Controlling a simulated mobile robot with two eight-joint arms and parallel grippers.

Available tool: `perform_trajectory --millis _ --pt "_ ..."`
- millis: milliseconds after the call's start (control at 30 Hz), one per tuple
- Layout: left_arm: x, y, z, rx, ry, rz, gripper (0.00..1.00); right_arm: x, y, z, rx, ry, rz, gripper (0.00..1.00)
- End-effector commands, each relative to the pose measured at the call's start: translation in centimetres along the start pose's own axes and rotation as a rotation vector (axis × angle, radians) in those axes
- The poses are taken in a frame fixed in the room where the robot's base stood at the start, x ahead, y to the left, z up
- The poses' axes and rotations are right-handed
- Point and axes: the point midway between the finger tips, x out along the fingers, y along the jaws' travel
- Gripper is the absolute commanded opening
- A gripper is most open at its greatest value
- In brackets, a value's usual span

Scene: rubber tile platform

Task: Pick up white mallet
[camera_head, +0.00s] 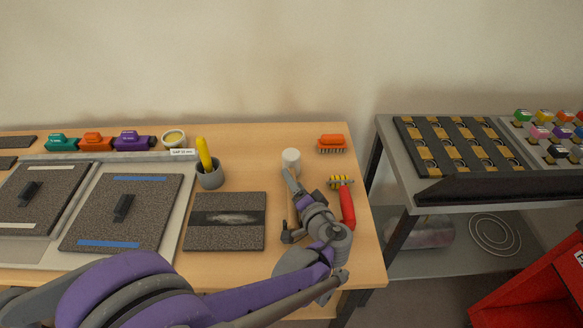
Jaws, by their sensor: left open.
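A white cylinder (291,158), which looks like the head of the white mallet, is on the wooden table near its right side. I cannot make out a handle; my gripper may cover it. My left gripper (289,208) is over the table just in front of the white cylinder, with its fingers spread and nothing seen between them. One grey finger reaches up close to the cylinder's near side; I cannot tell whether it touches. My purple left forearm comes in from the lower left. My right gripper is out of view.
A red-handled tool (347,207) lies just right of my gripper. An orange brush (331,143) is behind it. A grey cup (210,177) with a yellow tool and a dark textured tile (225,236) are to the left. A grey rack (470,187) stands beyond a gap at right.

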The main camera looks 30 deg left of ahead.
Motion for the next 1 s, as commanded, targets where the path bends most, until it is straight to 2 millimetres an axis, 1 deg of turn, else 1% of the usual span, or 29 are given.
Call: perform_trajectory --millis 100,133,500,1000 --pt "-0.04 -0.02 -0.01 0.0 0.0 0.0 0.68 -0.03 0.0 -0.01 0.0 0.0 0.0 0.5" --pt "-0.04 -0.02 -0.01 0.0 0.0 0.0 0.66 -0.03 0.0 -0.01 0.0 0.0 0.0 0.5" --pt "-0.06 -0.01 0.01 0.0 0.0 0.0 0.0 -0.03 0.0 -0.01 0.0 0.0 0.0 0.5" --pt "-0.07 0.0 0.02 0.0 0.0 0.001 0.0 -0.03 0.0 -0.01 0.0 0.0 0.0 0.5"
